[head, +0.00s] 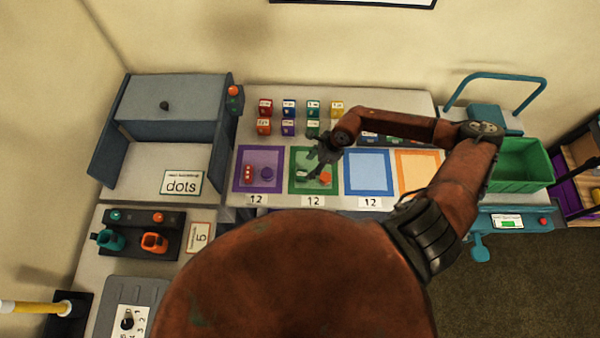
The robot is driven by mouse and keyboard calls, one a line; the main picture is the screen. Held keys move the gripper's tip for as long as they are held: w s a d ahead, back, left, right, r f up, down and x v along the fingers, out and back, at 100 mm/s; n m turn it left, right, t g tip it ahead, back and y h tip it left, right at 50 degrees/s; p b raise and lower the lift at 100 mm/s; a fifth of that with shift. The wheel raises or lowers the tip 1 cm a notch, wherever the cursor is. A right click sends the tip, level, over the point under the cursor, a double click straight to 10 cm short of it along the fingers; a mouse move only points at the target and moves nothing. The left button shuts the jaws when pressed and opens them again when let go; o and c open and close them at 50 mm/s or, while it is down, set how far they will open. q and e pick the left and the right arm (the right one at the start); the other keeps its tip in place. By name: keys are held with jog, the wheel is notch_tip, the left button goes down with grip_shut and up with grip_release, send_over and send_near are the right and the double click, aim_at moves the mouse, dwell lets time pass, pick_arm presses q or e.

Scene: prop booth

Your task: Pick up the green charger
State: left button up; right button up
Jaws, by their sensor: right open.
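My right arm reaches over the table from the right, and its dark gripper (322,157) is open above the green mat (297,156). I cannot tell whether the gripper touches either. No thing is plainly readable as a green charger. Other green candidates are a small green block (313,107), another green block (312,129) and a teal item (110,239) at a dark dock. My left gripper is out of view.
Several coloured blocks stand behind the mats. A purple mat (275,155) holds small items; the blue mat (368,172) looks bare. A grey cabinet (165,105) stands left, an orange item (154,242) at the dock, and a green bin (522,165) right.

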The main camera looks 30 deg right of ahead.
aim_at(302, 173)
jog(key=shift+x, duration=0.9)
jog(key=x, duration=0.1)
jog(key=p+x, duration=0.1)
jog(key=x, duration=0.2)
jog(key=shift+a+f, duration=0.1)
jog(key=shift+a, duration=0.2)
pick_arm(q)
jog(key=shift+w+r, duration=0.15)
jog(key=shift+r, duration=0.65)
pick_arm(e)
jog(key=shift+a+f, duration=0.1)
jog(key=shift+f, duration=0.2)
jog(key=shift+c, duration=0.2)
jog(key=shift+w, duration=0.1)
jog(key=c, duration=1.3)
